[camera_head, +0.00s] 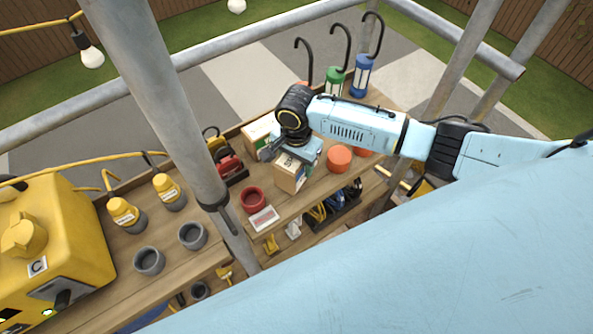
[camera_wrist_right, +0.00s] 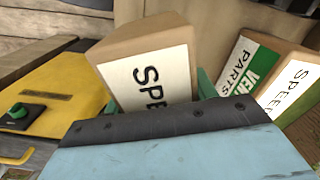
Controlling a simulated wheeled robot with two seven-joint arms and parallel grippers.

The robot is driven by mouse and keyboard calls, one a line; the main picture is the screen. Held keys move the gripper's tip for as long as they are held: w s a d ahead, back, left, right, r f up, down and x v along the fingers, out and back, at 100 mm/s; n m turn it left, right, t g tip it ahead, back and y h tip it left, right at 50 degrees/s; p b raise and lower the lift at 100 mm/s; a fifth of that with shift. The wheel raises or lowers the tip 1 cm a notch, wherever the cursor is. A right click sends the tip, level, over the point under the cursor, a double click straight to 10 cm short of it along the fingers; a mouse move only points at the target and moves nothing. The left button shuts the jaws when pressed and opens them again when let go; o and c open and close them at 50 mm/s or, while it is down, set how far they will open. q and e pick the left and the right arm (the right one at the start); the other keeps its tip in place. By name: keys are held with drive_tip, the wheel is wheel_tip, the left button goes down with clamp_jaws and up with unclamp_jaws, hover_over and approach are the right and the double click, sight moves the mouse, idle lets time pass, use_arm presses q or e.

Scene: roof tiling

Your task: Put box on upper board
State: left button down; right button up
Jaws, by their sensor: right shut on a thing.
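A cardboard box (camera_head: 288,177) with a white label is in the jaws of my right gripper (camera_head: 291,155), whose arm comes in from the right. The box is at the upper board (camera_head: 318,190); I cannot tell whether it touches it. In the right wrist view the box (camera_wrist_right: 150,68) stands large and tilted, its label reading "SPE". The jaws are mostly hidden behind the box and my wrist. A second box with a green and white label (camera_wrist_right: 265,78) is at the right there; it also shows behind the gripper in the head view (camera_head: 258,132). My left gripper is not in view.
Orange-red round pieces (camera_head: 339,158) and a red ring (camera_head: 253,198) are near the box. Hooked lanterns (camera_head: 361,76) stand at the back. A metal pole (camera_head: 170,100) rises at the left, near yellow-capped connectors (camera_head: 127,214). A yellow machine (camera_head: 50,235) is far left.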

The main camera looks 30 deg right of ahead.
drive_tip(key=shift+f, duration=1.8)
drive_tip(key=shift+f, duration=0.1)
drive_tip(key=o, duration=1.5)
drive_tip(key=shift+f, duration=0.1)
drive_tip(key=shift+c, duration=0.2)
wheel_tip(320, 180, up, 12)
drive_tip(key=shift+r+p, duration=0.15)
drive_tip(key=shift+p, duration=0.5)
